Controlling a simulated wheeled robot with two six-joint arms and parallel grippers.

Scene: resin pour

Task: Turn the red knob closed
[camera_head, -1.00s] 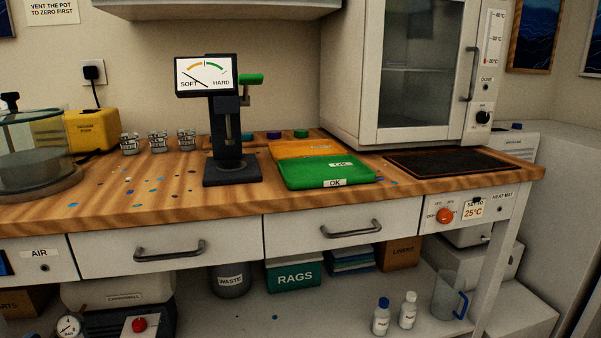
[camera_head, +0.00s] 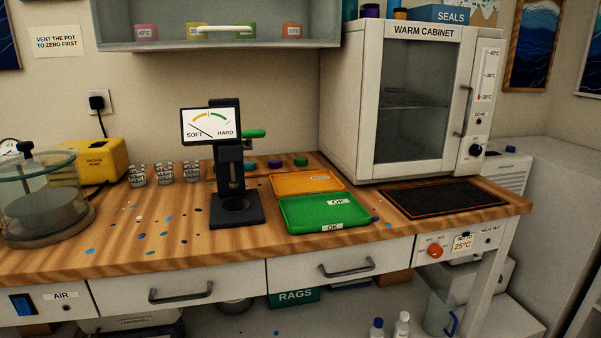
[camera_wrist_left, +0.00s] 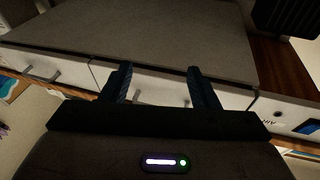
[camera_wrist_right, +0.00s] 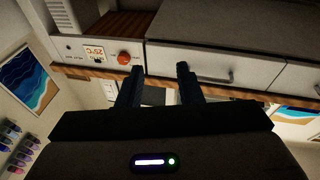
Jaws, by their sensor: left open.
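A red knob (camera_head: 435,251) sits on the white front panel at the right end of the bench, beside a 25°C label. A red knob also shows in the right wrist view (camera_wrist_right: 124,58), to the left of the fingertips and apart from them. My right gripper (camera_wrist_right: 160,70) is open, with nothing between its fingers. My left gripper (camera_wrist_left: 157,72) is open and empty, with white drawer fronts beyond it. Neither gripper shows in the head view. The knob's exact setting is too small to read.
The bench holds a glass pot (camera_head: 43,205), a yellow vacuum pump (camera_head: 92,160), a hardness gauge stand (camera_head: 236,190), a green tray (camera_head: 324,213) and a black heat mat (camera_head: 443,199). Drawer handles (camera_head: 346,267) stick out along the front. A warm cabinet (camera_head: 394,100) stands behind the mat.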

